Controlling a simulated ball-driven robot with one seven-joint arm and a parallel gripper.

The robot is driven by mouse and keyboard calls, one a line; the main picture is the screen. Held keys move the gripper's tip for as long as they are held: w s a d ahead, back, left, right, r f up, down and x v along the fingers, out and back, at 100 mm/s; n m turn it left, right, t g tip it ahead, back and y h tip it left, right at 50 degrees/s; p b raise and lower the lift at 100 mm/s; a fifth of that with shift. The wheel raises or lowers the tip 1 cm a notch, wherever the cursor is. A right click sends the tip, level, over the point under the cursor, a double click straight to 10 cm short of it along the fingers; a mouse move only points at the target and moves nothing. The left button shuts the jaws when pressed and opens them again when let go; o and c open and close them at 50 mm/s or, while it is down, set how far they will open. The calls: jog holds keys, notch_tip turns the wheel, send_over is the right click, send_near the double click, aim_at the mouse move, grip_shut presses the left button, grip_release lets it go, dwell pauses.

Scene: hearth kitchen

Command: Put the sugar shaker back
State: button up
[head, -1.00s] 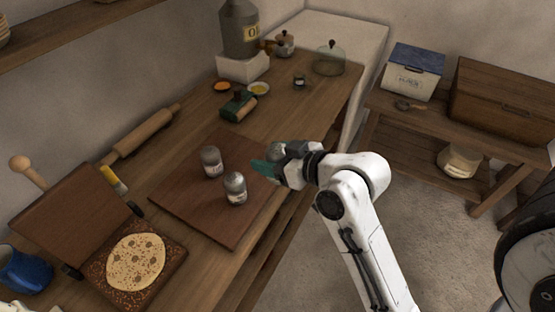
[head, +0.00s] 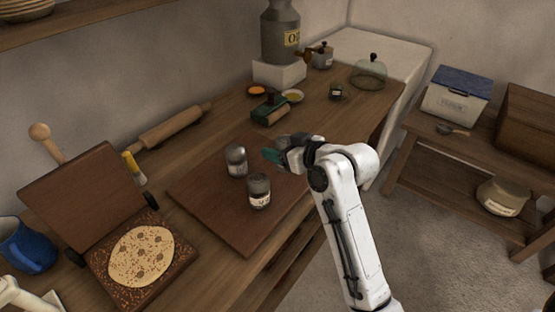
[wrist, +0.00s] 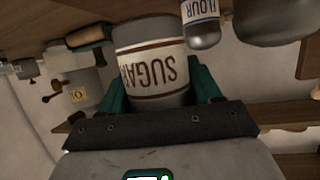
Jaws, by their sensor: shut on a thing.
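My gripper (head: 272,156) is shut on the sugar shaker, a grey cylinder (wrist: 152,68) with a cream label reading SUGAR, upside down in the wrist view. Teal fingers flank it there. In the head view only a grey bit of it (head: 283,142) seems to show behind the gripper, over the right part of the dark board (head: 215,208). Two similar grey shakers stand upright on the board, one behind (head: 236,161) and one in front (head: 259,192), left of my gripper. One shows a FLOUR label (wrist: 201,10) in the wrist view. Contact between the held shaker and board cannot be told.
A flatbread press (head: 90,190) with a flatbread stands left of the board, beside a blue jug (head: 28,246). A rolling pin (head: 172,129) lies along the wall.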

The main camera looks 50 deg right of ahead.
jog(key=shift+w+d+f, duration=0.2)
jog(key=shift+w+f, duration=0.2)
jog(key=shift+f, duration=0.15)
jog(key=shift+w+d+f, duration=0.2)
jog(key=shift+w+f, duration=0.2)
jog(key=shift+f, duration=0.15)
jog(key=shift+w+d+f, duration=0.1)
jog(key=shift+w+f, duration=0.05)
jog(key=shift+f, duration=1.6)
jog(key=shift+f, duration=0.1)
jog(key=o, duration=1.1)
jog(key=shift+o, duration=0.2)
jog(key=v, duration=1.2)
